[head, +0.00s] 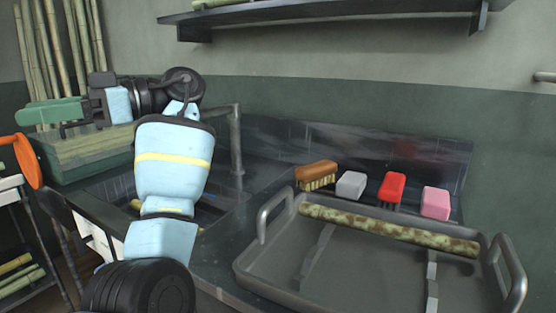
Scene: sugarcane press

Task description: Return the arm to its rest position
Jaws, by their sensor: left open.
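My left arm rises from the bottom left, bends over the sink and reaches toward the left edge. Its gripper (52,112) is at the upper left, above the green crate (75,172), and points left. It is open, and I see nothing held in it. The fingers are small and seen from the side, so the gap between them is hard to make out. My right gripper is not in view.
A grey tray (270,262) with a mottled cane stalk (385,229) stands right of my arm. Several brushes, including an orange one (316,173), line the back. A tap (236,140) stands close to my arm. A shelf (320,12) hangs above. Cane poles (62,45) lean at left.

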